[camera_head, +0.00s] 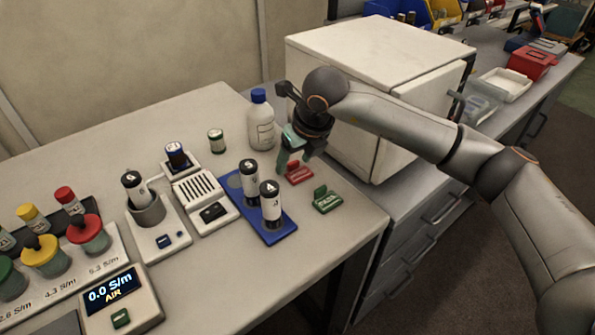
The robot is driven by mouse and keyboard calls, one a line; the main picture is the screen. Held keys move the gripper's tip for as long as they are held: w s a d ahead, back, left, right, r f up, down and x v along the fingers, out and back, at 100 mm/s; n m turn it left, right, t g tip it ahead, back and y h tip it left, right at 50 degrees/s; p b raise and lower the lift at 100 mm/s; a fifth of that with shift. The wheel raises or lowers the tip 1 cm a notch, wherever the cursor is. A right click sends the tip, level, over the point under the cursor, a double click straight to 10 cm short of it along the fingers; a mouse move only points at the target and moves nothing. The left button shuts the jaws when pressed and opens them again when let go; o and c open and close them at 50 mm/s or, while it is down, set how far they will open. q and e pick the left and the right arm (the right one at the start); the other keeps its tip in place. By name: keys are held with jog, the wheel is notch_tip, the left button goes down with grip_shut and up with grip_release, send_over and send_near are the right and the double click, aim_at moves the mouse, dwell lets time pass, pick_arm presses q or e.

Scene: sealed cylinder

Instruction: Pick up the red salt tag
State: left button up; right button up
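The red salt tag (299,174) lies on the light table near its right edge, with a small raised grip on top. My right gripper (296,157) reaches in from the right and hangs just above and behind the red tag. Its fingers look spread, with a gap between them and nothing held. The gripper appears apart from the tag, though the exact height is hard to judge. A similar green tag (327,202) lies just in front and to the right of the red one. My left gripper is not in view.
A white bottle with a blue cap (261,122) stands left of the gripper. A blue tray (277,232) holds black-and-white cylinders in front. A white cabinet (345,125) stands close behind the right arm. Meters and colored-lid jars fill the left side.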

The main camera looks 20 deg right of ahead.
grip_shut()
dwell(0.3)
dwell(0.3)
